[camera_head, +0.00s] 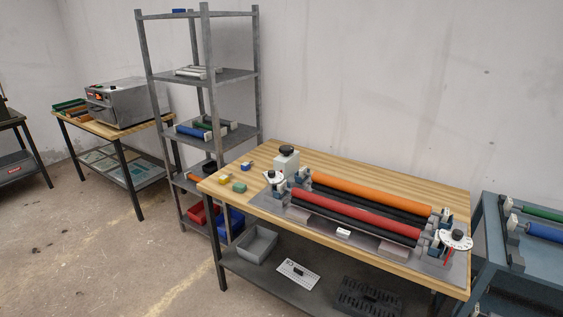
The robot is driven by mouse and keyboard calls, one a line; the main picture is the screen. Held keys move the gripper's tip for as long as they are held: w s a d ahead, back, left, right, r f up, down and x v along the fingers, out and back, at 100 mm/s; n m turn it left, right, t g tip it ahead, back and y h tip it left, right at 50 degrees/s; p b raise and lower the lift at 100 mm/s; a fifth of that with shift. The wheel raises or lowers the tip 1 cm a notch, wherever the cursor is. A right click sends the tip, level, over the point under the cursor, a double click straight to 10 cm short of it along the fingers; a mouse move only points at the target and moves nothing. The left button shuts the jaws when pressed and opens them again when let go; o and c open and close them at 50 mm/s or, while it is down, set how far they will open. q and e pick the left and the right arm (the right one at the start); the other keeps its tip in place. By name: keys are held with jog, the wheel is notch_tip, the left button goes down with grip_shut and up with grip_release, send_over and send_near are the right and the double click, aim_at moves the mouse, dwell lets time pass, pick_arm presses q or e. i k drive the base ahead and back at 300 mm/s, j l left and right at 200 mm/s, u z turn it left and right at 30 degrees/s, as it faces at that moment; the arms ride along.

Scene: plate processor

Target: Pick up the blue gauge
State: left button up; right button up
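Neither of my grippers shows in the head view.
A roller machine (325,222) with orange and red rollers fills most of the wooden table (398,162). A grey shelf rack (207,75) stands behind its left end. A blue cart (488,244) is at right. Open concrete floor (110,262) lies front left.

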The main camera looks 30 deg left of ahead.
aim_at(245, 167)
jog(key=i+j+z, duration=0.2)
jog(key=j, duration=0.15)
jog(key=j+z, duration=0.15)
jog(key=j, duration=0.15)
jog(key=i+j+z, duration=0.2)
jog(key=j, duration=0.2)
jog(key=i+j+z, duration=0.1)
jog(key=j, duration=0.6)
jog(key=i+j, duration=0.1)
jog(key=j, duration=0.65)
jog(key=i+j+z, duration=0.15)
jog(key=j, duration=0.55)
jog(key=i+j, duration=0.55)
jog(key=j, duration=0.25)
